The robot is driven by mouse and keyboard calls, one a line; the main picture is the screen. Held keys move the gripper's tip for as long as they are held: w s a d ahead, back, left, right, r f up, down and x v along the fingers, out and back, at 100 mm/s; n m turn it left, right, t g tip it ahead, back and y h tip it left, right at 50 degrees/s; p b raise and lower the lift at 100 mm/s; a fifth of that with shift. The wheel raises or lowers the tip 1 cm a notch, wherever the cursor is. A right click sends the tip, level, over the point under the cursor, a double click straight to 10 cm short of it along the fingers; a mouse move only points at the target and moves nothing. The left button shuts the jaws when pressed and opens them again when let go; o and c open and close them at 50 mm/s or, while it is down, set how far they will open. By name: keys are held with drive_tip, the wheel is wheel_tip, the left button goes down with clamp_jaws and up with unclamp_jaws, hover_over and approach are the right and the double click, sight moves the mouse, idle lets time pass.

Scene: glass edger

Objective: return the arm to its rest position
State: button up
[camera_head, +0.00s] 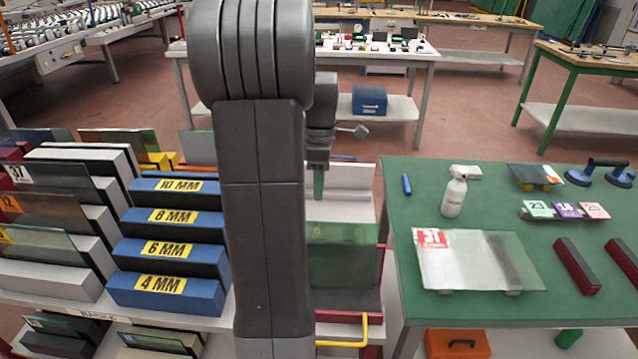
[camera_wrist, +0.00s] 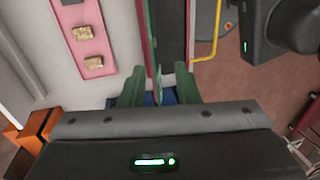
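My arm rises through the middle of the head view and hides part of the shelving behind it. My gripper (camera_head: 318,183) points down above the rack slot behind the glass pane (camera_head: 342,258) with the red frame. In the wrist view, my gripper's two green fingers (camera_wrist: 159,88) stand apart, with a gap on both sides of a thin green edge between them. They do not appear closed on anything. What lies below the fingertips is partly hidden by the gripper body.
Left of my arm is a rack of blue blocks (camera_head: 165,250) labelled by thickness, with glass panes beside it. A yellow handle (camera_head: 345,343) juts out low in front. To the right is a green table (camera_head: 395,190) with a spray bottle (camera_head: 454,192) and a labelled glass pane (camera_head: 470,262).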

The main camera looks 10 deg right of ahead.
sight(318, 246)
idle(0.5)
drive_tip(key=x, duration=1.3)
drive_tip(key=shift+s+f, duration=0.15)
drive_tip(key=shift+f, duration=0.25)
drive_tip(key=shift+r, duration=0.35)
